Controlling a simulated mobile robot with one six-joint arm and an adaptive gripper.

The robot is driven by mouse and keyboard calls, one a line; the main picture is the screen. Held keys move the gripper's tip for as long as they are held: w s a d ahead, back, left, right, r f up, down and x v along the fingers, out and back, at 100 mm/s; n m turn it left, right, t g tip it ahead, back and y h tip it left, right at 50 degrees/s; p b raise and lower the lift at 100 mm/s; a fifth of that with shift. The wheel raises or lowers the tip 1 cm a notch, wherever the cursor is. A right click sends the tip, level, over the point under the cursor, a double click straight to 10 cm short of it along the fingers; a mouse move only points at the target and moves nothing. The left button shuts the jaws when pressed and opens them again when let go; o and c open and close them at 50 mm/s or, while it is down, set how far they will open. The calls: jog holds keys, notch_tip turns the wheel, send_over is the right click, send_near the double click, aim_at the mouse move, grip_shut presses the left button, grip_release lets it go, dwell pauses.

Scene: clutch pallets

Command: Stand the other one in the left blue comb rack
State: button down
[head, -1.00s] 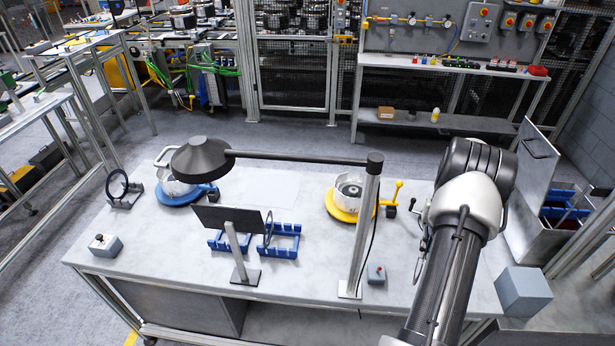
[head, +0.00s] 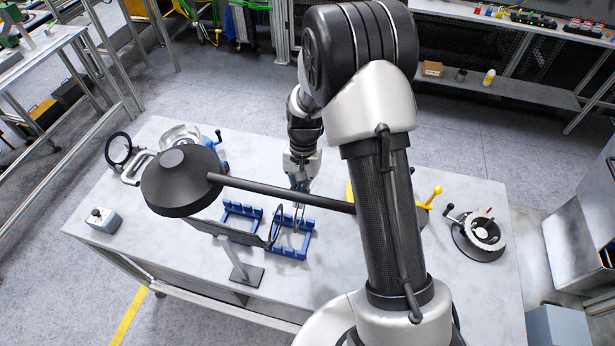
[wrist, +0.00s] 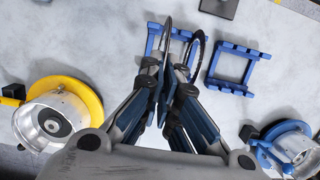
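The left blue comb rack (head: 243,209) stands on the table, partly hidden by a dark panel; in the wrist view it is on the right (wrist: 234,47) and looks empty. The right blue comb rack (head: 291,251) stands beside it and lies below my gripper in the wrist view. A dark ring disc (head: 275,231) stands upright at that rack's left end. My gripper (head: 299,205) is over the right rack. In the wrist view my gripper (wrist: 166,72) appears shut on a second thin disc (wrist: 165,35), seen nearly edge-on. I cannot tell whether this disc touches the rack.
A dark panel on a post (head: 236,262) stands in front of the racks. A lamp head (head: 182,180) and its bar cross above the table. A yellow fixture (wrist: 80,92) and a blue one (wrist: 288,128) flank the racks. A dark fixture (head: 480,236) sits at the right.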

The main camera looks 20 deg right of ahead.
jog(key=shift+s+a, duration=0.1)
jog(key=shift+a, duration=0.2)
jog(key=w+d+b+x, duration=0.1)
jog(key=w+b+x, duration=0.1)
jog(key=b+x, duration=0.6)
jog(key=shift+w+d+b+x, duration=0.2)
jog(key=shift+d+b+x, duration=0.15)
jog(key=shift+x, duration=2)
jog(key=c, duration=2.3)
grip_release()
jog(key=shift+a, duration=0.1)
jog(key=o, duration=0.6)
jog(key=p+v, duration=0.1)
jog(key=v, duration=0.1)
jog(key=s+p+v, duration=0.1)
jog(key=p+v, duration=0.1)
jog(key=v, duration=0.1)
jog(key=a+p+v, duration=0.1)
jog(key=p+v, duration=0.1)
jog(key=shift+s+d+r, duration=0.1)
jog(key=shift+s+r, duration=0.1)
jog(key=shift+r, duration=0.4)
